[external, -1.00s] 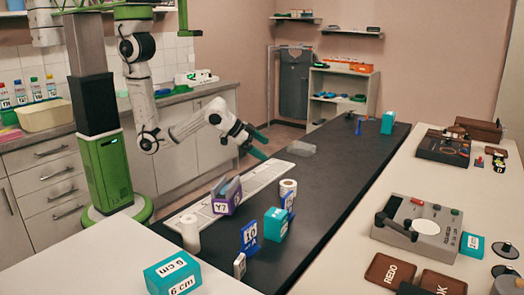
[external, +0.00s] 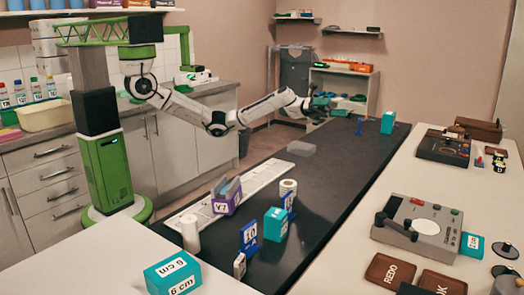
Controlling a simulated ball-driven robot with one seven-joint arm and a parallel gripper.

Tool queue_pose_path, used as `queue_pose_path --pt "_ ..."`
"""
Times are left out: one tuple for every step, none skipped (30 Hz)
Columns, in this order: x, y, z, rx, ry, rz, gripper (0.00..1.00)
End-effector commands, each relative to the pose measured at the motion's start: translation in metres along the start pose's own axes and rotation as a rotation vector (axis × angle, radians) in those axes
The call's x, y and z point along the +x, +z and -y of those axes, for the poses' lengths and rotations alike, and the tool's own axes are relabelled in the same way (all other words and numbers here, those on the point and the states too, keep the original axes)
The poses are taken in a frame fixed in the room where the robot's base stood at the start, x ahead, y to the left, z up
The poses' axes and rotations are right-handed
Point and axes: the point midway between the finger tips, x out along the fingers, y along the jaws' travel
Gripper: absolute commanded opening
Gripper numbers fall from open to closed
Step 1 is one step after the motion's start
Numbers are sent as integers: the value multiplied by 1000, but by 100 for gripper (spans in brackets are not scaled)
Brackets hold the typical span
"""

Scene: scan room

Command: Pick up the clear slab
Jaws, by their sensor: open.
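The clear slab (external: 301,148) is a pale, see-through flat block lying near the left edge of the black table, toward its far half. My gripper (external: 330,107) has teal fingers and is open. It is stretched out beyond the slab, at the far left end of the black table, apart from the slab. I see nothing held between the fingers, though they are small in this view.
A white segmented strip (external: 262,186) runs along the black table (external: 335,205). Another teal block (external: 388,122) and a small blue stand (external: 359,127) are at the far end.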

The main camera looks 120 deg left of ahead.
Motion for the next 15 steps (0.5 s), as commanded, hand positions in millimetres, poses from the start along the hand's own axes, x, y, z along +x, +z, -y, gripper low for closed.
queue_pose_path --pt "-27 -12 -34 98 56 -133 100" --pt "-43 -18 -50 147 87 -218 100" --pt "-68 -26 -73 207 133 -333 100" --pt "-90 -30 -90 245 170 -422 100" --pt "-115 -34 -108 279 211 -512 100" --pt "-151 -36 -129 315 266 -631 100" --pt "-177 -37 -143 333 306 -714 100" --pt "-203 -37 -154 347 343 -790 100" --pt "-237 -35 -166 357 390 -884 100" --pt "-261 -33 -174 358 424 -948 100" --pt "-283 -30 -180 359 454 -1005 100" --pt "-310 -27 -185 355 490 -1073 100" --pt "-329 -24 -188 350 516 -1118 100" --pt "-344 -22 -190 344 536 -1154 100" --pt "-362 -19 -192 337 561 -1197 100"
